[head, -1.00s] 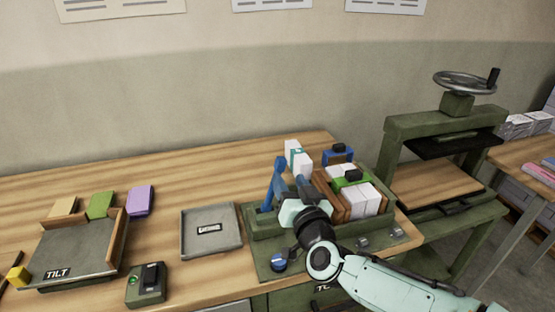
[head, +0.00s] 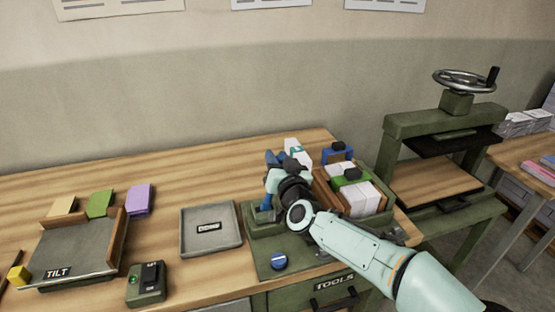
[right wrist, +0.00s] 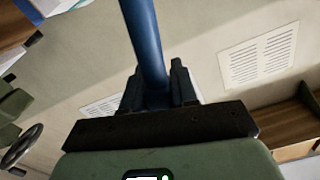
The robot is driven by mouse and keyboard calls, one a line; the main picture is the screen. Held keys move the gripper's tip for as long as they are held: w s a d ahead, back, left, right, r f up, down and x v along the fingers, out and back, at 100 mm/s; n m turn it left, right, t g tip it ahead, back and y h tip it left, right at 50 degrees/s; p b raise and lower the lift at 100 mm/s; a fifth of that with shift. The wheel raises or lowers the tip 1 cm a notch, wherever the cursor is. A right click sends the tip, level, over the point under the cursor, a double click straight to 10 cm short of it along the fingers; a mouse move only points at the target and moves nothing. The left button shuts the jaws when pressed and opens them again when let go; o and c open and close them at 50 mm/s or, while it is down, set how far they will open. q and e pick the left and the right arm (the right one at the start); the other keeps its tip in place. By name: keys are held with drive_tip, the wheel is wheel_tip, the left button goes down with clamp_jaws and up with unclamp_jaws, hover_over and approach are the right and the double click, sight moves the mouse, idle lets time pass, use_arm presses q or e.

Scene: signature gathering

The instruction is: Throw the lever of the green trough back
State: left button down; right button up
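The green trough (head: 378,212) stands at the right end of the bench, with white paper blocks (head: 362,198) and a green piece (head: 349,187) between wooden boards. Its blue lever (head: 266,202) is at the trough's left end, partly hidden by my right gripper. My right gripper (head: 275,160) is at the lever's upper part. In the right wrist view the blue lever (right wrist: 146,45) runs between the two dark fingers, which close against it on both sides. My left gripper is not in view.
A grey tray (head: 190,246) with a small label lies left of the trough. A tilt tray (head: 75,262) and a green switch box (head: 146,284) are further left. A green press (head: 440,125) with a handwheel stands at the right.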

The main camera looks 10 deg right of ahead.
clamp_jaws()
drive_tip(key=a+n+p, duration=0.8)
drive_tip(key=a+p, duration=0.2)
drive_tip(key=shift+s+a+f, duration=0.2)
drive_tip(key=shift+a+f, duration=0.2)
drive_tip(key=shift+f, duration=0.05)
drive_tip(key=o, duration=0.7)
unclamp_jaws()
